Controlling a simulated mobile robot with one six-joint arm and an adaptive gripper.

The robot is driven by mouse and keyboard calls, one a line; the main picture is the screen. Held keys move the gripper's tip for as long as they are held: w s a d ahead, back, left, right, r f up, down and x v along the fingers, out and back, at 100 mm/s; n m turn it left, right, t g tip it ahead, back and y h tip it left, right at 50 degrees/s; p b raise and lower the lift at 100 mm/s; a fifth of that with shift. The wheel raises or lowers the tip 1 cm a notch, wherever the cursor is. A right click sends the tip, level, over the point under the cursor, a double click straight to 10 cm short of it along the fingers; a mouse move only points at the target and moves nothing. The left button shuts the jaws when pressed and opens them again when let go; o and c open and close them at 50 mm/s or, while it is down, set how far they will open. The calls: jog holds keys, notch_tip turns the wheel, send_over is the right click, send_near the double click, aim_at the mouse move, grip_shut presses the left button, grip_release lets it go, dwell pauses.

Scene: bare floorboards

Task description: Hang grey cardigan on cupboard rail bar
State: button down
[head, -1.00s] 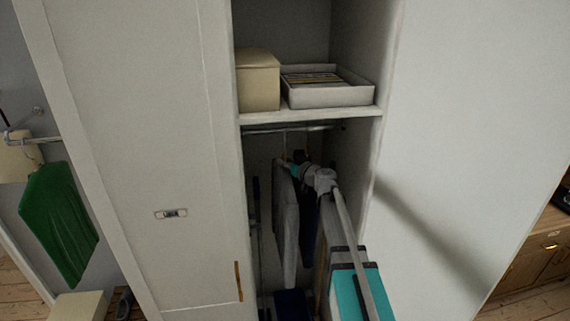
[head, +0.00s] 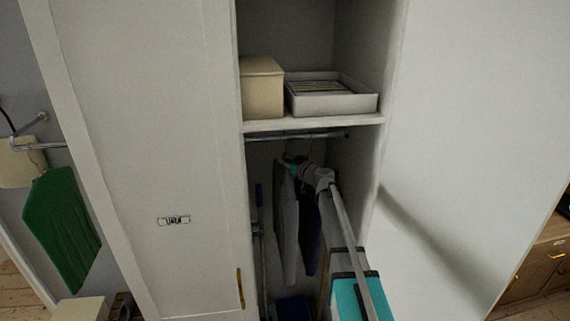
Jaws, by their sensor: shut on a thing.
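The grey cardigan (head: 288,225) hangs seen edge-on inside the open, narrow cupboard bay. My gripper (head: 293,162) is at its top, just below the cupboard rail bar (head: 290,136), and is shut on the cardigan's hanger. The fingertips and the hanger hook are small and dark, so I cannot tell whether the hook touches the bar. The bar runs across the bay under the shelf. A dark blue garment (head: 312,235) hangs right beside the cardigan, partly behind my arm.
The shelf (head: 310,124) above the bar carries a cream box (head: 262,88) and a white tray (head: 345,102). A blue-handled pole (head: 259,205) stands at the bay's left. A blue item (head: 293,307) lies low inside.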

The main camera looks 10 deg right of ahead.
jog(key=shift+w, duration=2.6)
jog(key=shift+s+f+b, duration=0.1)
jog(key=shift+f+b, duration=1.05)
jog(key=shift+b, duration=0.05)
jog(key=c, duration=0.5)
grip_release()
jog(key=shift+c, duration=0.2)
jog(key=shift+r, duration=0.1)
